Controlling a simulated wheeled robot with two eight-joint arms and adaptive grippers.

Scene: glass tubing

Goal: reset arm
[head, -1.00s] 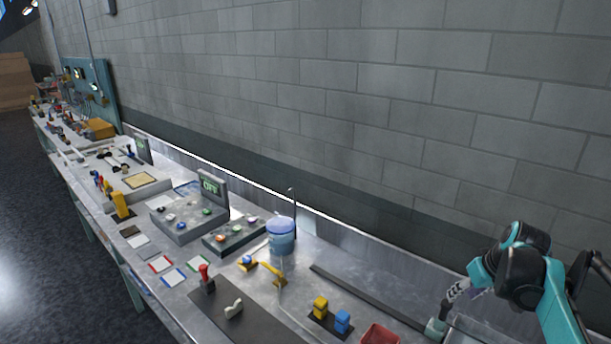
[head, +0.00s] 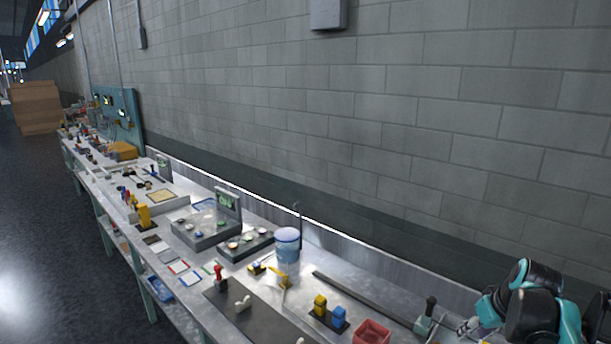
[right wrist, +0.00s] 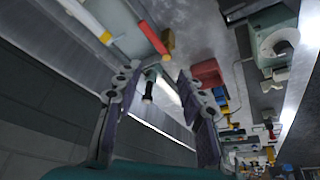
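My right arm shows at the lower right of the head view, teal and black, over the far right end of the bench. Its gripper (head: 468,326) is small and partly cut off there, near a green block with a dark handle (head: 424,320). In the right wrist view my right gripper (right wrist: 160,73) has its two fingers spread apart. A dark-handled piece (right wrist: 149,88) shows in the gap beyond the fingers, and nothing is visibly held. My left gripper is in neither view.
A long metal bench (head: 265,280) runs along a grey block wall (head: 400,130). On it stand a blue jar (head: 287,246), a red bin (head: 371,333), yellow and blue blocks (head: 320,305), and button panels (head: 205,233). Open floor (head: 50,230) lies to the left.

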